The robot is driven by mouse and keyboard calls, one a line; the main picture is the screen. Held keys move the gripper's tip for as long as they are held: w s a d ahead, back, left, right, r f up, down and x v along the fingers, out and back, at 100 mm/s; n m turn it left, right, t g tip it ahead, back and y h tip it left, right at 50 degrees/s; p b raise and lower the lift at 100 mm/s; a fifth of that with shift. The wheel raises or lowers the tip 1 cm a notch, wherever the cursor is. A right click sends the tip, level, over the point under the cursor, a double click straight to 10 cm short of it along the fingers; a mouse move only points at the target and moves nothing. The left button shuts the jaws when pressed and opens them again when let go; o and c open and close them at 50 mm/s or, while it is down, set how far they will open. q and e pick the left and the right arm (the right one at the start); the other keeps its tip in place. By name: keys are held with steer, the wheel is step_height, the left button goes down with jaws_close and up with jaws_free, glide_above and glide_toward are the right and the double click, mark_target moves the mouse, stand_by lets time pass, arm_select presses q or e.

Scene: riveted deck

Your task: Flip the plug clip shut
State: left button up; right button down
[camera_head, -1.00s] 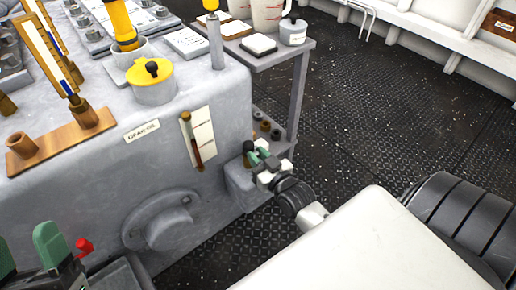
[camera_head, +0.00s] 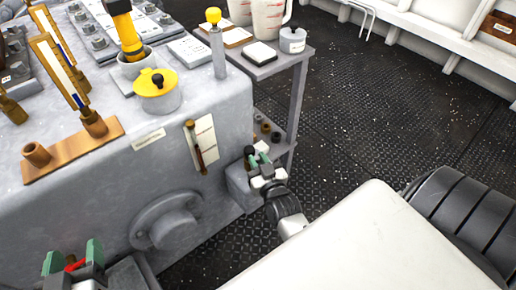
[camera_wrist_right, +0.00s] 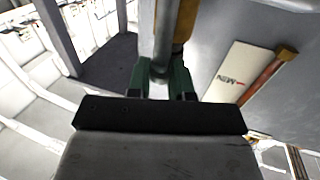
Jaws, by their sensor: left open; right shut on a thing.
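My left gripper (camera_head: 74,258) is at the bottom left in the head view, open, with its green fingers on either side of a small red part (camera_head: 75,266). I cannot tell whether they touch it. My right gripper (camera_head: 258,159) is low beside the grey machine's right end, next to a dark knob-like part (camera_head: 249,151). In the right wrist view, its green fingers (camera_wrist_right: 161,80) are shut on a grey rod-like piece (camera_wrist_right: 163,45), with a brass-coloured part (camera_wrist_right: 185,22) behind it. I cannot make out for certain which part is the plug clip.
The grey machine (camera_head: 105,205) carries a round flange and a level gauge (camera_head: 205,140); the gauge also shows in the right wrist view (camera_wrist_right: 232,72). A yellow-lidded pot (camera_head: 157,90) stands on top. A side table (camera_head: 262,66) is behind.

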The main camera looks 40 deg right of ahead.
steer(key=shift+r, duration=0.15)
steer(key=c, duration=1)
jaws_free()
steer(key=shift+s, duration=0.1)
steer(key=shift+s+a, duration=0.1)
steer(key=shift+s, duration=0.25)
arm_select(q)
steer(key=s+a+f+g+y+p, duration=0.2)
steer(key=s+f+g, duration=0.2)
steer(key=f+g, duration=0.2)
steer(key=shift+s+a+f+g, duration=0.15)
steer(key=shift+s+a+g, duration=0.05)
steer(key=shift+s+g, duration=0.15)
arm_select(e)
steer(key=shift+v, duration=4.9)
steer(key=shift+c, duration=0.2)
